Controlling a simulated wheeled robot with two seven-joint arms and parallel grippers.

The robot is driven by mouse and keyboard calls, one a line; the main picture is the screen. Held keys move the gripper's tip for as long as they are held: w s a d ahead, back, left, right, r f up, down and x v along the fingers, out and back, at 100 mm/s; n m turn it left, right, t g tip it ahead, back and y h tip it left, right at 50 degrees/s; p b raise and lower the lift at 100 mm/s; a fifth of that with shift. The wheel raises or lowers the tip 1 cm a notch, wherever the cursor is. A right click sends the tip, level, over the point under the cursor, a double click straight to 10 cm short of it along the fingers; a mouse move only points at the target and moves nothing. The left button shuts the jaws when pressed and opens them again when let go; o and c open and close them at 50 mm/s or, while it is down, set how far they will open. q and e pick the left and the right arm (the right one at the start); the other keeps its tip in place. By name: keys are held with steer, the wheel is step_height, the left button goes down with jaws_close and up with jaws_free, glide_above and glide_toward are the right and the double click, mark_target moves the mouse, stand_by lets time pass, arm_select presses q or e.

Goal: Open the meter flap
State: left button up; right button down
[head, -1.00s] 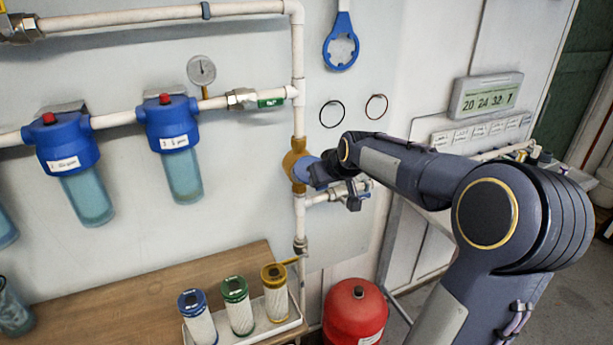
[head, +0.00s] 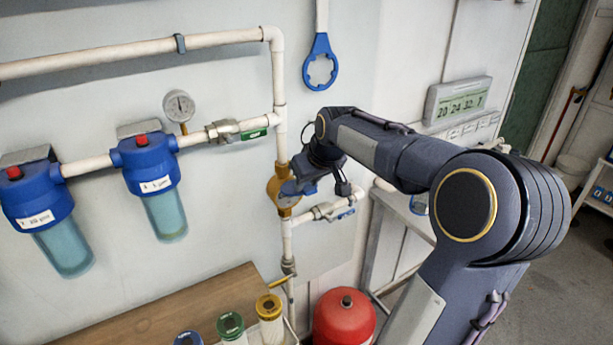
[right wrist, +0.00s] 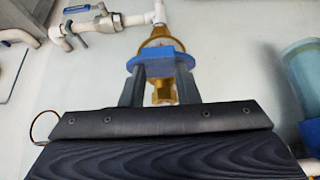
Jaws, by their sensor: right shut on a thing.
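The brass water meter (head: 275,186) sits on the white vertical pipe on the wall, and its ring also shows in the right wrist view (right wrist: 158,42). Its blue flap (right wrist: 160,60) lies in front of the brass body in the right wrist view. My right gripper (right wrist: 160,78) is shut on the blue flap, with one finger on each side. In the head view the right gripper (head: 300,183) is at the meter and covers part of it. How far the flap stands open cannot be told. My left gripper is not in view.
A lever valve (head: 330,211) on a side pipe is just below right of the gripper. Blue filter housings (head: 150,165) and a pressure gauge (head: 179,105) are to the left. A red tank (head: 344,318) stands below, beside a wooden bench (head: 190,305) with filter cartridges.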

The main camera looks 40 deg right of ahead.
steer(key=shift+w+r, duration=0.1)
steer(key=shift+w, duration=0.05)
steer(key=c, duration=1.5)
jaws_free()
steer(key=shift+c, duration=0.2)
steer(key=o, duration=0.5)
steer(key=shift+w+f, duration=0.2)
steer(key=shift+w, duration=0.05)
steer(key=shift+c, duration=0.2)
steer(key=shift+s, duration=0.2)
steer(key=d+b+v, duration=0.1)
steer(key=v, duration=0.6)
steer(key=shift+s+a+r, duration=0.15)
steer(key=shift+a+r, duration=0.3)
steer(key=shift+a, duration=0.1)
steer(key=shift+a+f, duration=0.1)
